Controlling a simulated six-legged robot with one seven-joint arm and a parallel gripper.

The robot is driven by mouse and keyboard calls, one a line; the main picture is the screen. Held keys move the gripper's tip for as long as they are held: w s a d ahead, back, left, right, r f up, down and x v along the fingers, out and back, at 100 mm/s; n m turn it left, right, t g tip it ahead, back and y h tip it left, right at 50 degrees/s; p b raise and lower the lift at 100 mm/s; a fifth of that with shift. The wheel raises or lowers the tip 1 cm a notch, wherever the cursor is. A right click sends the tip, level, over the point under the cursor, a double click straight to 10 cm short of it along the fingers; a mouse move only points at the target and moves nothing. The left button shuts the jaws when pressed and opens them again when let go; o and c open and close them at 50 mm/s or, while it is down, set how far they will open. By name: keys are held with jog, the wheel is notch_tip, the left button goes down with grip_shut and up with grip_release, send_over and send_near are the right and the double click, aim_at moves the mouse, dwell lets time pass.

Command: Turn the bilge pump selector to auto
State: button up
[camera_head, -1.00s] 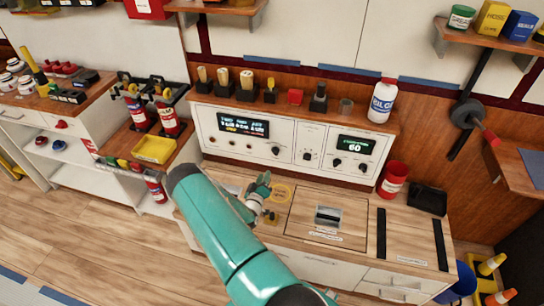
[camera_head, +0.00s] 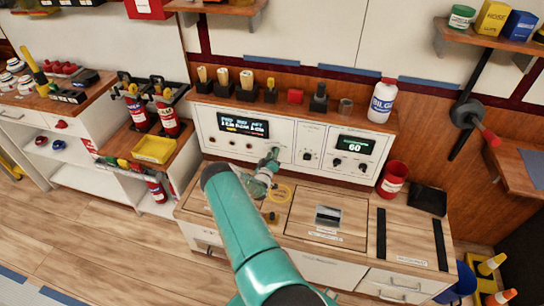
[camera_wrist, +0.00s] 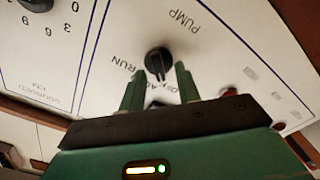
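The selector is a round black knob (camera_wrist: 158,62) on the white panel, below the word PUMP in its print, which shows turned over in the wrist view. A RUN label lies to its left.
A shelf above holds a white bottle (camera_head: 382,101). The wooden counter (camera_head: 292,225) is below, with a red cup (camera_head: 392,180) at its right.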

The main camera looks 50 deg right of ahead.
grip_shut()
jog(key=shift+m, duration=0.3)
jog(key=m, duration=0.8)
jog(key=shift+s+d+r, duration=0.1)
jog(key=shift+s, duration=0.15)
dwell(0.5)
grip_release()
